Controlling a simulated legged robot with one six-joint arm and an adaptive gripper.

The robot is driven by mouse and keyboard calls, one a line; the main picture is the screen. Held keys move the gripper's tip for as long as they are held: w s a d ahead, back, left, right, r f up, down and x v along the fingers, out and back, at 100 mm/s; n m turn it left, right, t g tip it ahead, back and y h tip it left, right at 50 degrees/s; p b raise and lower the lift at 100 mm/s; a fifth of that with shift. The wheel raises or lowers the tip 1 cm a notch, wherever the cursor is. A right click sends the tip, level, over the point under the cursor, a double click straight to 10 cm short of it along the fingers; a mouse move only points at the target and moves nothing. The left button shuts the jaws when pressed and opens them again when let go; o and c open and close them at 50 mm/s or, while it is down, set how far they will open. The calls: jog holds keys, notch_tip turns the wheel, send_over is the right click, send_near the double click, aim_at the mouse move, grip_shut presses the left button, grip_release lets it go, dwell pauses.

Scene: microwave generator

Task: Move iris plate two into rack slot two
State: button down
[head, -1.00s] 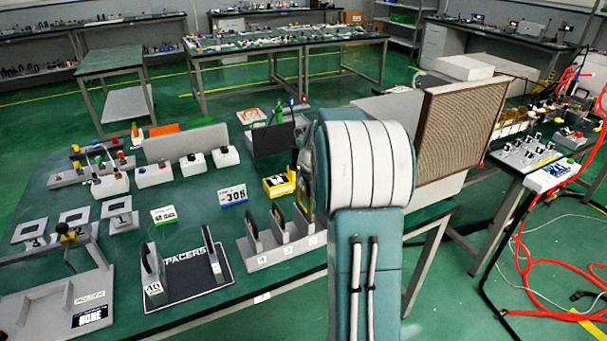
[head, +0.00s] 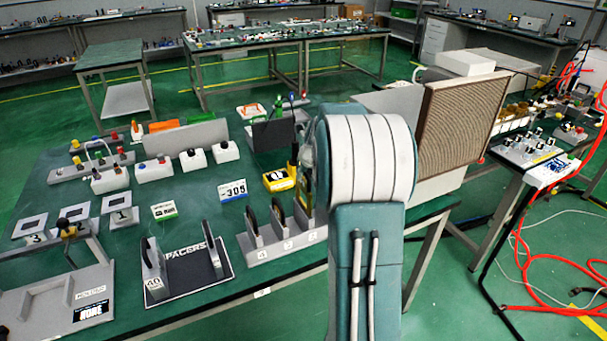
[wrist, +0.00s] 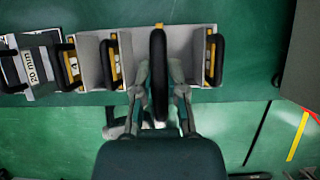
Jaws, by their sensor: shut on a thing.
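In the wrist view my gripper (wrist: 160,88) is shut on a dark, edge-on iris plate (wrist: 158,68) with a black handle and a small yellow patch at its far end. Its number does not show. It overlaps the grey rack (wrist: 190,38) from above; I cannot tell whether it is seated or above a slot. Other black-handled plates stand to its left (wrist: 112,62) and right (wrist: 213,62). In the head view the rack (head: 290,248) has numbered slots along its front, and my arm hides my gripper and the rack's right end.
A black spacers holder (head: 196,280) stands left of the rack. Numbered grey pads (head: 121,217) and a grey stand (head: 40,300) are farther left. A yellow box (head: 278,180) and a dark upright panel (head: 272,135) stand behind. A brown mesh panel (head: 460,125) is right of my arm.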

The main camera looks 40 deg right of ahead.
aim_at(301, 203)
jog(key=shift+f, duration=4.45)
dwell(1.3)
jog(key=c, duration=0.6)
grip_release()
jog(key=v, duration=1.1)
jog(key=shift+s+r, duration=0.2)
jog(key=shift+r, duration=0.15)
